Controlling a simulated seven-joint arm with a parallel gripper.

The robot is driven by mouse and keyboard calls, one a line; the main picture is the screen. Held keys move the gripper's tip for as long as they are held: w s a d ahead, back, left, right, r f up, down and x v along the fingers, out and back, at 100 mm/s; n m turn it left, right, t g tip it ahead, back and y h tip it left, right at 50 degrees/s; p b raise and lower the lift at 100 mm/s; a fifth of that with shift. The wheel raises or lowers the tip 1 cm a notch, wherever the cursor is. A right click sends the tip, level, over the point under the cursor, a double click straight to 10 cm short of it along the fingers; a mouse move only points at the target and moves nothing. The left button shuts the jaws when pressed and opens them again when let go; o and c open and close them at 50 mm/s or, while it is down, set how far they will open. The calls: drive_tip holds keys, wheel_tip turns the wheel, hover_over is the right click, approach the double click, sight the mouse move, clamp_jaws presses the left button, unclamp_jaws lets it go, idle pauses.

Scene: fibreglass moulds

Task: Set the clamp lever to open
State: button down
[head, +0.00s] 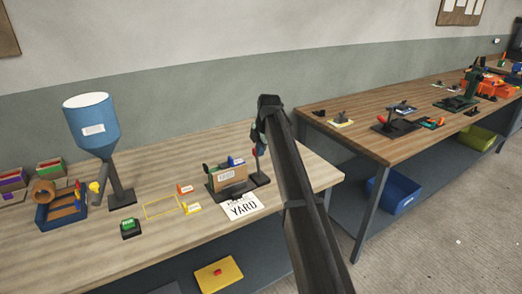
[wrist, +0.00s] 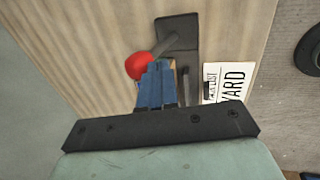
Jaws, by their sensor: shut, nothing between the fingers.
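The clamp lever shows in the wrist view as a red ball knob (wrist: 138,66) on a short grey stem (wrist: 164,46). The stem rises from a dark base plate (wrist: 176,24). In the head view the dark base (head: 258,182) stands at the right part of the near bench, partly behind my arm. My gripper (wrist: 158,68) has its blue fingers together, with nothing between them. The fingertips are right beside the knob, to its right in the wrist view, and overlap its edge. I cannot tell whether they touch it.
A white YARD card (head: 242,207) lies at the bench's front edge, before a brown box (head: 228,178). A blue hopper (head: 92,122) on a stand and a blue tray (head: 62,212) are at left. A second bench (head: 375,140) stands to the right across a gap.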

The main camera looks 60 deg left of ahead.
drive_tip(key=shift+a, duration=1.85)
drive_tip(key=v, duration=1.2)
drive_tip(key=shift+d, duration=0.45)
drive_tip(key=shift+r, duration=0.15)
